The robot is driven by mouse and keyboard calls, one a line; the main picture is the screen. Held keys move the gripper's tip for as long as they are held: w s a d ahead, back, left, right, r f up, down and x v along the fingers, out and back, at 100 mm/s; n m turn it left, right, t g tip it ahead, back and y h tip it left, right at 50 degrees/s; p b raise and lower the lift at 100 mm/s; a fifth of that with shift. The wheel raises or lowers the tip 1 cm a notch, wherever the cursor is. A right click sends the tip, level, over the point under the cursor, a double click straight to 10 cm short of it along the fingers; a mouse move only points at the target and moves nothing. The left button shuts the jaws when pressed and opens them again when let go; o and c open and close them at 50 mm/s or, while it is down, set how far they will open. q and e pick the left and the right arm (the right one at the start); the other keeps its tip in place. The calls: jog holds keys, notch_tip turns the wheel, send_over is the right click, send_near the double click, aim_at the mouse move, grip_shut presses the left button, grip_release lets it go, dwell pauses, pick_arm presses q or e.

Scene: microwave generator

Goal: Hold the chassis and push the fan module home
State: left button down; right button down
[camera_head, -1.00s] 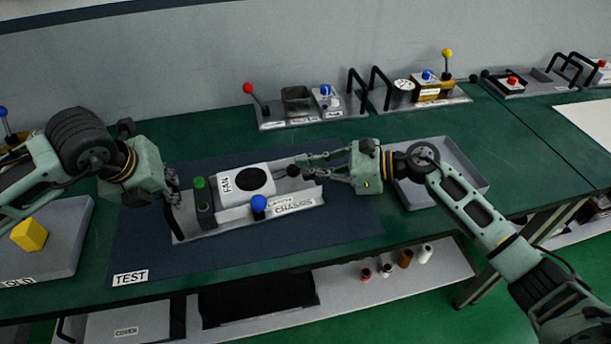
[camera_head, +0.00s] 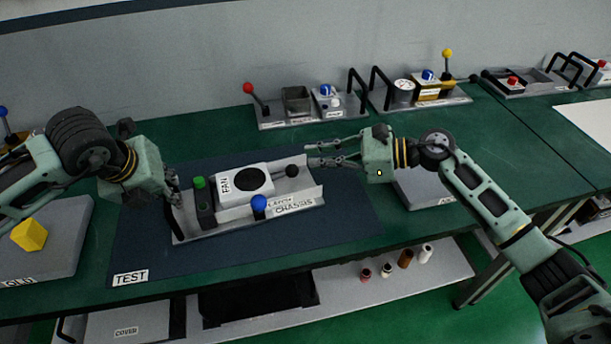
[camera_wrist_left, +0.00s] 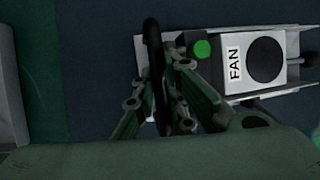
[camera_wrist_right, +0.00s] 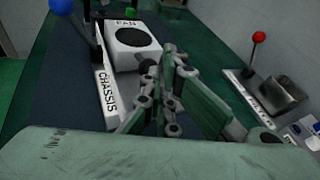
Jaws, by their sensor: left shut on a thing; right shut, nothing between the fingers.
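The chassis (camera_head: 290,208) is a light grey tray on the dark blue test mat, labelled CHASSIS on its front wall. The white fan module (camera_head: 232,198), with a black round opening, sits inside it, with a black knob (camera_head: 292,171) at its right. My left gripper (camera_head: 176,198) is shut on the black handle (camera_wrist_left: 153,62) at the chassis's left end. My right gripper (camera_head: 312,155) is shut and empty, just beyond the chassis's right end and apart from the knob. In the right wrist view the fan module (camera_wrist_right: 130,44) lies ahead of the fingertips.
A blue-knobbed lever (camera_head: 259,203) stands at the chassis front, and a green-topped post (camera_head: 200,190) left of the fan. A grey tray (camera_head: 425,190) lies at right; another tray (camera_head: 60,255) holds a yellow block (camera_head: 29,235). Several fixtures line the back.

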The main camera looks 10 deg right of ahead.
pick_arm(q)
jog(key=shift+s+f, duration=0.1)
jog(key=shift+f, duration=0.05)
pick_arm(e)
jog(key=v, duration=0.8)
jog(key=shift+s, duration=0.1)
pick_arm(q)
jog(key=c, duration=1.7)
grip_release()
